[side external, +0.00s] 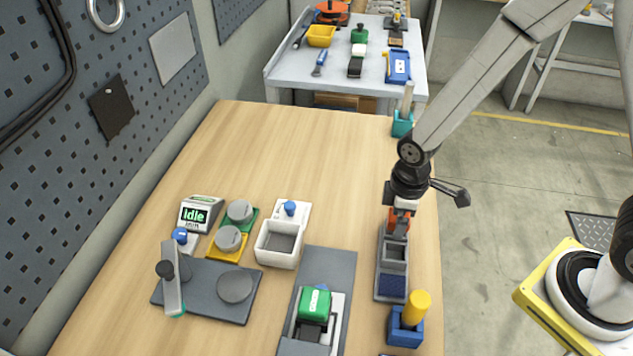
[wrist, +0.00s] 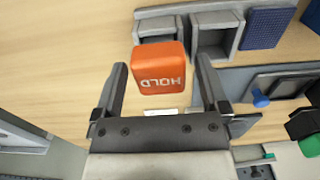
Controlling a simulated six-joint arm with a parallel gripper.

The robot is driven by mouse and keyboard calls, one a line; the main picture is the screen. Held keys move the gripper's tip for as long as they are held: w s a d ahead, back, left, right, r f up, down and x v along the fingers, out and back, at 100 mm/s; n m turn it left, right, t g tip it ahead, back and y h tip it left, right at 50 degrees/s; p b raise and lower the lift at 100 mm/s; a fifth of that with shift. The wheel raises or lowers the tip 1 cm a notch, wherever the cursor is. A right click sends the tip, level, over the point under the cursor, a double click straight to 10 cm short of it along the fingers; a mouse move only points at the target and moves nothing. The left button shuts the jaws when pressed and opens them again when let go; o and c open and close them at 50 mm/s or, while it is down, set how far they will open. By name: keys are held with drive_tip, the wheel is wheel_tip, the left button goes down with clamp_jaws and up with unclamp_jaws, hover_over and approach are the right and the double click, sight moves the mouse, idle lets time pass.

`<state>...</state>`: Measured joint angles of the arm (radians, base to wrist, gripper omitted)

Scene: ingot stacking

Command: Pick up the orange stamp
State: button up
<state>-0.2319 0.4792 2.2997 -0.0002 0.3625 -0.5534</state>
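The orange stamp (wrist: 158,69), a rounded block with "HOLD" on its top, shows between my gripper's fingers in the wrist view. It also shows at the far end of the grey tray in the side view (side external: 399,220), just under my gripper (side external: 402,203). My gripper (wrist: 161,66) is open in the wrist view, with one finger on each side of the stamp and a visible gap on both sides. The grey stamp tray (side external: 376,275) has an empty middle compartment and a dark blue pad at its near end. The stamp's underside is hidden.
A blue holder with a yellow-handled tool (side external: 416,308) stands near the tray. A green stamp-like block (side external: 314,304) sits on a grey plate to the left. A white box (side external: 277,257) and an "Idle" display (side external: 200,214) stand farther left.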

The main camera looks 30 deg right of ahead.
clamp_jaws()
drive_tip(key=shift+r, duration=0.15)
drive_tip(key=shift+r, duration=4.9)
